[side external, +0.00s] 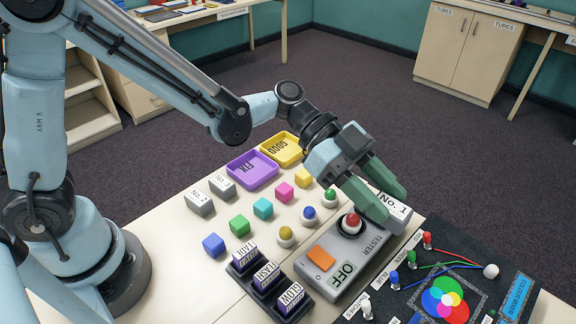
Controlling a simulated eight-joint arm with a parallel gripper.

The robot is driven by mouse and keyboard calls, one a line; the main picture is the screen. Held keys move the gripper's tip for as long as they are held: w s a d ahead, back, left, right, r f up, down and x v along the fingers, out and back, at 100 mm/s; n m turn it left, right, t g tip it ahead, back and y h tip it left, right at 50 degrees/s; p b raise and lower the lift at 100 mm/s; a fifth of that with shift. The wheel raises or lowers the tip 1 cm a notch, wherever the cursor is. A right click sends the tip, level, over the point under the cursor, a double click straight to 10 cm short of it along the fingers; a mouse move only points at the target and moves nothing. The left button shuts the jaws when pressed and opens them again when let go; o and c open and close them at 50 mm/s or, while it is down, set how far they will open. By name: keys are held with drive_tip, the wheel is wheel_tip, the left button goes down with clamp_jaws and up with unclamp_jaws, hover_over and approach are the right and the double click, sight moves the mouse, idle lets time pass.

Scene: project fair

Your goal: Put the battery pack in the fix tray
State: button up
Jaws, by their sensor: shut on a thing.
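A grey pack labelled No. 1 (398,209), which looks like the battery pack, is at the far end of the grey tester (320,262). My gripper (391,202) is shut on this pack, its green fingers on either side and partly hiding it. I cannot tell whether the pack touches the tester or is just above it. The purple fix tray (253,169), marked FIX, lies at the back left of the table and is empty. It is well to the left of my gripper.
The yellow GOOD tray (281,149) adjoins the fix tray. Packs No. 2 (199,203) and No. 3 (222,187) stand left of it. Several coloured cubes and round-topped buttons lie between the trays and tester.

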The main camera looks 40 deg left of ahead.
drive_tip(key=w+a+r+n+t+y, duration=0.2)
drive_tip(key=a+r+n+t+y, duration=0.45)
drive_tip(key=a, duration=0.75)
drive_tip(key=w+a+r+n+t+y, duration=0.25)
drive_tip(key=a+r+n+t, duration=0.55)
drive_tip(key=a, duration=0.6)
drive_tip(key=s+d+f+m+g+h, duration=0.3)
drive_tip(key=s+f+m+g+h, duration=0.15)
drive_tip(key=f, duration=0.25)
drive_tip(key=s+d+f+m+g+h, duration=0.35)
drive_tip(key=f+m+g, duration=0.2)
drive_tip(key=f, duration=0.25)
hover_over(244, 169)
drive_tip(key=shift+t, duration=0.25)
wheel_tip(244, 169, down, 7)
drive_tip(key=shift+r, duration=0.2)
drive_tip(key=shift+f, duration=1.95)
